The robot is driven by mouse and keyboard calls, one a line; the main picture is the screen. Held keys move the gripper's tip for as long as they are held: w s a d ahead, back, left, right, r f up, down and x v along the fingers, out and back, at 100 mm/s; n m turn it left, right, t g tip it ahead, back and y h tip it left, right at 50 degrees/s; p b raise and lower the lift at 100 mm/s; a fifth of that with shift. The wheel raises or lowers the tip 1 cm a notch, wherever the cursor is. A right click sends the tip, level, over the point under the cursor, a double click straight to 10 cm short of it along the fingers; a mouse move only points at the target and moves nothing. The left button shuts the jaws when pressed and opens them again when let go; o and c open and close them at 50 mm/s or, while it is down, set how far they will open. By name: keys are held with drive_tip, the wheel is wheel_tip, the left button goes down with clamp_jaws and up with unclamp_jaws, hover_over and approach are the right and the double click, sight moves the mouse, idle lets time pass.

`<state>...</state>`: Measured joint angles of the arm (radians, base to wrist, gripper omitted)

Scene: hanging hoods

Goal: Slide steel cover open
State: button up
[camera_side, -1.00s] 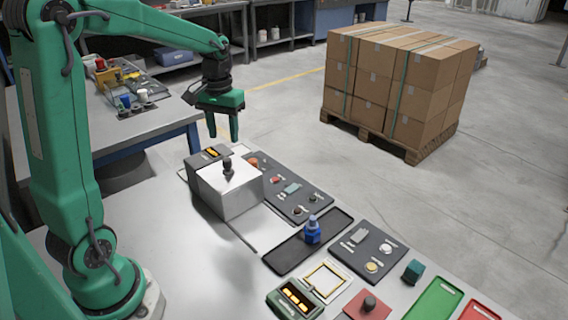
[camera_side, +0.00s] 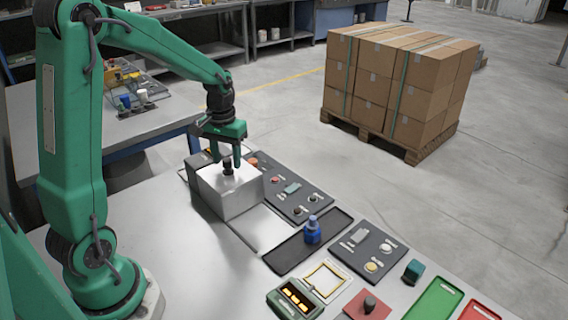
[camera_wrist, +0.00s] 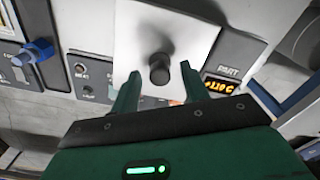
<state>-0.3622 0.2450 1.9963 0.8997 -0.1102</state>
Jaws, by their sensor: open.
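The steel cover (camera_side: 229,193) is a box-shaped hood with a dark knob (camera_side: 228,166) on top. It sits over the left part of the work area, beside a dark control panel. My gripper (camera_side: 225,164) is open, with its green fingers on either side of the knob and low over the cover. In the wrist view the cover (camera_wrist: 182,28) shows its pale top, and the knob (camera_wrist: 159,68) lies between and just beyond the two fingertips (camera_wrist: 160,80). What lies under the cover is hidden.
A control panel (camera_side: 292,194) with buttons stands right of the cover. A PART display (camera_wrist: 220,86) is beside the cover. A blue bottle-like piece (camera_side: 312,231) stands on a black tray (camera_side: 283,260). A light strip (camera_side: 258,232) in front of the cover is bare.

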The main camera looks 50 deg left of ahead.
drive_tip(key=shift+c, duration=0.5)
clamp_jaws()
drive_tip(key=d, duration=1.3)
drive_tip(key=shift+w+r, duration=0.1)
drive_tip(key=shift+o, duration=0.5)
unclamp_jaws()
drive_tip(key=shift+r, duration=0.1)
wheel_tip(320, 180, up, 8)
drive_tip(key=shift+f, duration=0.2)
